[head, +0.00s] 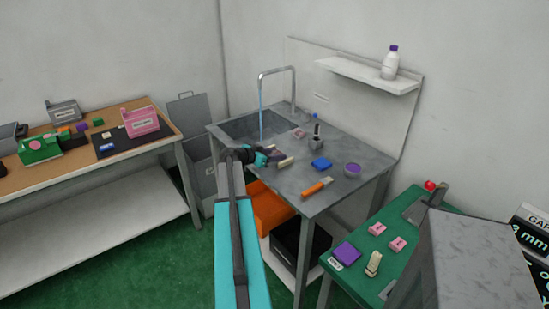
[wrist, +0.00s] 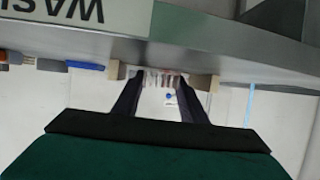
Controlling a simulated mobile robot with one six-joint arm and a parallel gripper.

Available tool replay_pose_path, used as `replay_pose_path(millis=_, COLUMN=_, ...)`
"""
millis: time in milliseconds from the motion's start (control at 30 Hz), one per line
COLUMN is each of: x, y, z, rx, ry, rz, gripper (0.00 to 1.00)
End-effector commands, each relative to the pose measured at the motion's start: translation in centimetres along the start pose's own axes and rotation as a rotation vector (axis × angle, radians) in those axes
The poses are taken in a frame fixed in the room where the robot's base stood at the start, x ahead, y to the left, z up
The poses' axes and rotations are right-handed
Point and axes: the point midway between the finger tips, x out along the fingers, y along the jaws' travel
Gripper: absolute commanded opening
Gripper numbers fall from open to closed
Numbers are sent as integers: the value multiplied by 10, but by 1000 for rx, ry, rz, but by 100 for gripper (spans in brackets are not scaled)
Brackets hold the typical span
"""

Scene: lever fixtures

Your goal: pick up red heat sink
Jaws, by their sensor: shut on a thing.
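My gripper (head: 279,158) is over the near left part of the grey sink counter, close to the basin. In the wrist view, my gripper (wrist: 163,77) has its two beige fingertips on either side of a small finned thing, the heat sink (wrist: 165,77). Its fins look grey with a pale reddish tint, and the fingers hide part of it. In the head view the heat sink is small and mostly hidden by the gripper. I cannot tell how far it is above the counter.
The counter (head: 345,190) also holds a blue block (head: 321,163), an orange-handled tool (head: 317,187), a purple-topped round container (head: 352,169), a dark-topped cup (head: 316,143) and a pink block (head: 299,133). A faucet (head: 277,71) runs behind. A green table (head: 350,252) stands right.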

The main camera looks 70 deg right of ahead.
Motion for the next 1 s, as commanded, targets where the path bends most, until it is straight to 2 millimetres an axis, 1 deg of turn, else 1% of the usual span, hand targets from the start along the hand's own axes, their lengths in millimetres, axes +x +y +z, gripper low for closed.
replay_pose_path(millis=267, x=-4, y=0, z=-9, rx=1, ry=0, rz=0, gripper=16)
replay_pose_path(millis=533, x=-13, y=0, z=-32, rx=2, ry=1, rz=-1, gripper=16)
replay_pose_path(millis=600, x=-27, y=-5, z=-25, rx=-1, ry=0, rz=-3, gripper=16)
replay_pose_path(millis=767, x=-58, y=-14, z=-15, rx=0, ry=0, rz=-3, gripper=16)
replay_pose_path(millis=1000, x=-107, y=-30, z=0, rx=0, ry=0, rz=-3, gripper=16)
